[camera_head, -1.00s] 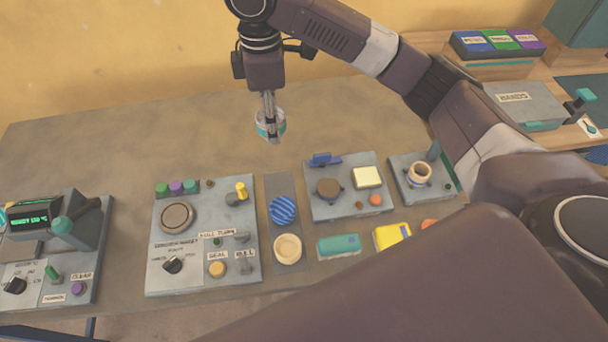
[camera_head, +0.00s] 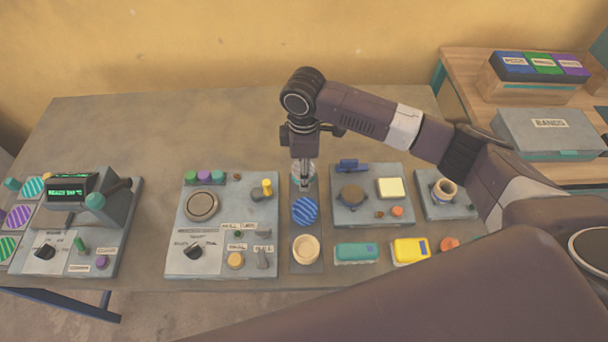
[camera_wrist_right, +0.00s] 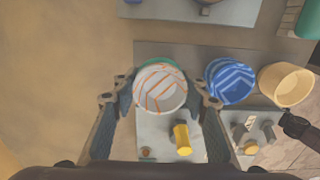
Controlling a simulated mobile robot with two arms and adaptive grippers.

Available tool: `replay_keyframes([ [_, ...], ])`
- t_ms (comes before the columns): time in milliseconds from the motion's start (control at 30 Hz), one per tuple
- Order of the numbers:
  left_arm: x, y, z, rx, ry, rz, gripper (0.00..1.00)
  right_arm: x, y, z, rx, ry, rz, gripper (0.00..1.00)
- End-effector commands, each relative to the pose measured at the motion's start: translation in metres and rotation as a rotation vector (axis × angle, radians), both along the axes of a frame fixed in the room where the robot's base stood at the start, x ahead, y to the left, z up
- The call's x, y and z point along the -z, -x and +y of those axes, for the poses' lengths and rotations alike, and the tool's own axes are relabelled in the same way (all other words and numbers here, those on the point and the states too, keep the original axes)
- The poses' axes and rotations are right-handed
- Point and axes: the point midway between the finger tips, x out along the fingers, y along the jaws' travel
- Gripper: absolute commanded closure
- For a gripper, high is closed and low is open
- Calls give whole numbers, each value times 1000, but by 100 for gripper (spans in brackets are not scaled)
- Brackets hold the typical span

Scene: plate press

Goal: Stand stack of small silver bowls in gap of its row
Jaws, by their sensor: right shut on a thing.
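My right gripper (camera_head: 304,184) points down and is shut on a small stack of bowls (camera_head: 296,170), pale silver with a teal edge. In the right wrist view the stack (camera_wrist_right: 160,88) sits between the two fingers (camera_wrist_right: 165,98) and shows orange stripes inside. It is over the far end of a dark grey strip (camera_head: 314,267), in line with a blue striped stack (camera_head: 305,211) and a cream bowl stack (camera_head: 305,249) on that strip. I cannot tell whether the held stack touches the strip.
A control panel (camera_head: 190,236) with knobs and a yellow lever lies left of the strip. Another panel (camera_head: 390,212) lies close on its right. Teal (camera_head: 356,253) and yellow (camera_head: 410,250) blocks lie near the front. The back left of the table is bare.

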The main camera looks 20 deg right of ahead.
Motion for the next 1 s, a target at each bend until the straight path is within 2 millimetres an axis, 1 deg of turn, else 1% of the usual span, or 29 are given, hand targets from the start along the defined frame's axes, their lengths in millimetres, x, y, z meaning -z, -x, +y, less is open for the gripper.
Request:
replay_keyframes([
  [33,-2,0,0,0,0,0,60,8,1,0,1,1,3,86],
  [100,-3,0,0,0,0,0,60,17,0,0,1,1,1,86],
  [200,-3,0,0,0,0,0,60,24,0,0,0,0,0,86],
  [567,-3,0,0,-2,0,1,60,27,0,0,0,0,0,86],
  [600,-3,0,0,-3,-1,1,60,27,0,0,0,0,-1,56],
  [700,-3,0,1,-3,-1,1,60,27,0,0,0,0,0,45],
  [733,-3,1,1,-3,-1,1,60,27,0,0,0,0,0,42],
  [1000,-3,1,1,-4,-1,1,60,26,0,0,0,0,-1,42],
])
